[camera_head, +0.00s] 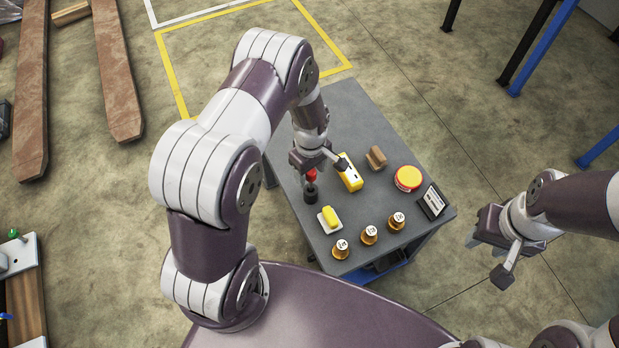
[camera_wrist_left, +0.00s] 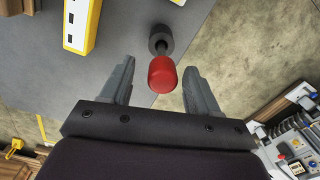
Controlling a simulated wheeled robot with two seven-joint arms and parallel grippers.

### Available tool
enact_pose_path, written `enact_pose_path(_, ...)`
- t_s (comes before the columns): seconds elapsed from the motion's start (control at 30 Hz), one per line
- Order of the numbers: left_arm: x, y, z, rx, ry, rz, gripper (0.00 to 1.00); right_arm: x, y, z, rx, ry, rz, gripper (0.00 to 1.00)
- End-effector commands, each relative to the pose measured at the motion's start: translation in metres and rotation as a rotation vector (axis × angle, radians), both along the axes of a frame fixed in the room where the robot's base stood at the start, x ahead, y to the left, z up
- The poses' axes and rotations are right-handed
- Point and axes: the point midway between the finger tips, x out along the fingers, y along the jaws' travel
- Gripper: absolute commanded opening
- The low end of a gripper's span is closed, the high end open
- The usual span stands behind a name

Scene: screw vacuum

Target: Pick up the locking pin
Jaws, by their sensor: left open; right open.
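The locking pin, with a red knob (camera_head: 311,175) on top, stands in a black round base (camera_head: 310,193) near the left side of the grey table. In the left wrist view the red knob (camera_wrist_left: 162,75) lies between the spread fingers of my left gripper (camera_wrist_left: 158,72), with clear space on both sides. The black base (camera_wrist_left: 160,36) shows beyond it. In the head view my left gripper (camera_head: 319,163) is just above and behind the pin, partly covering its top. My right gripper (camera_head: 493,256) is open and empty, off the table's right side.
The table's back is clear.

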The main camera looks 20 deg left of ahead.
Motion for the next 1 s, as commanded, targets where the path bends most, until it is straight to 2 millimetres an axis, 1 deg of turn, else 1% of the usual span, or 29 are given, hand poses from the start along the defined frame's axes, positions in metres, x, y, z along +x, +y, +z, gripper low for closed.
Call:
enact_pose_path(0.03, -0.002, 0.000, -0.013, 0.000, 0.004, -0.001, 0.61, 0.000, 0.000, -0.006, 0.000, 0.000, 0.000, 0.43)
enact_pose_path(0.13, -0.003, 0.000, -0.033, 0.000, 0.004, -0.001, 0.61, 0.000, 0.000, -0.012, 0.000, 0.000, 0.000, 0.43)
enact_pose_path(0.2, -0.002, 0.000, -0.038, 0.000, 0.001, -0.001, 0.61, 0.000, 0.000, -0.012, 0.000, 0.000, 0.000, 0.43)
enact_pose_path(0.37, -0.002, 0.000, -0.037, 0.000, 0.000, -0.001, 0.61, 0.000, 0.000, -0.011, 0.000, 0.000, 0.000, 0.43)
enact_pose_path(0.4, -0.002, 0.000, -0.037, 0.000, 0.000, -0.001, 0.54, 0.000, 0.000, -0.011, 0.000, 0.000, 0.000, 0.43)
enact_pose_path(0.47, -0.002, 0.000, -0.037, 0.000, 0.000, -0.001, 0.35, 0.000, 0.000, -0.011, 0.000, 0.000, 0.000, 0.43)
enact_pose_path(0.5, -0.002, 0.000, -0.037, 0.000, 0.000, -0.001, 0.22, 0.000, 0.000, -0.011, 0.000, 0.000, 0.000, 0.43)
enact_pose_path(0.57, -0.002, 0.000, -0.037, 0.000, 0.000, -0.001, 0.02, 0.000, 0.000, -0.011, 0.000, 0.000, 0.000, 0.43)
enact_pose_path(0.6, -0.002, 0.000, -0.037, 0.000, 0.000, -0.001, 0.00, 0.000, 0.000, -0.011, 0.000, 0.000, 0.000, 0.43)
enact_pose_path(0.87, -0.002, 0.000, -0.034, 0.000, -0.001, -0.001, 0.00, 0.000, 0.000, -0.010, 0.000, 0.000, 0.000, 0.43)
enact_pose_path(0.97, -0.001, 0.000, -0.017, 0.000, -0.002, -0.001, 0.00, 0.000, 0.000, -0.004, 0.000, 0.000, 0.000, 0.43)
enact_pose_path(1.0, 0.000, 0.000, -0.007, 0.000, -0.004, -0.001, 0.00, 0.000, 0.000, 0.000, 0.000, 0.000, 0.000, 0.43)
